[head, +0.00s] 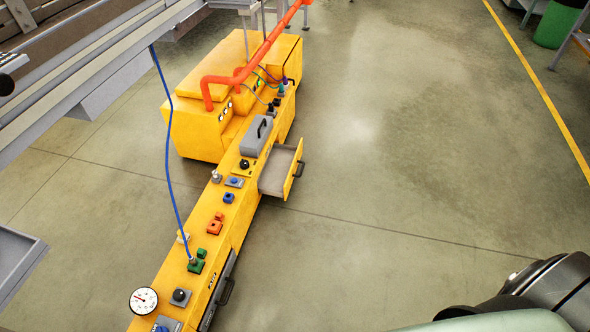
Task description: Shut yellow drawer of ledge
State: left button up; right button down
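A long yellow ledge (203,245) runs from the lower left up toward the middle of the head view. A drawer with a yellow front (293,170) and a grey inside (275,170) sticks out from the ledge's right side and stands open. A dark handle (299,169) is on its front. Another dark handle (226,291) sits on the ledge's side, lower down, by a grey panel that looks flush. Dark and pale parts of my own body show at the bottom right. Neither gripper is in view.
A grey box with a handle (256,137), several buttons and a round gauge (143,300) sit on the ledge. A yellow cabinet (195,125) with a red pipe (262,55) adjoins it. A blue cable (168,140) hangs at left. The floor (400,170) right of the drawer is clear.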

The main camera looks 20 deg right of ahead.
aim_at(275, 177)
jog(key=i+l, duration=0.65)
jog(key=i, duration=0.2)
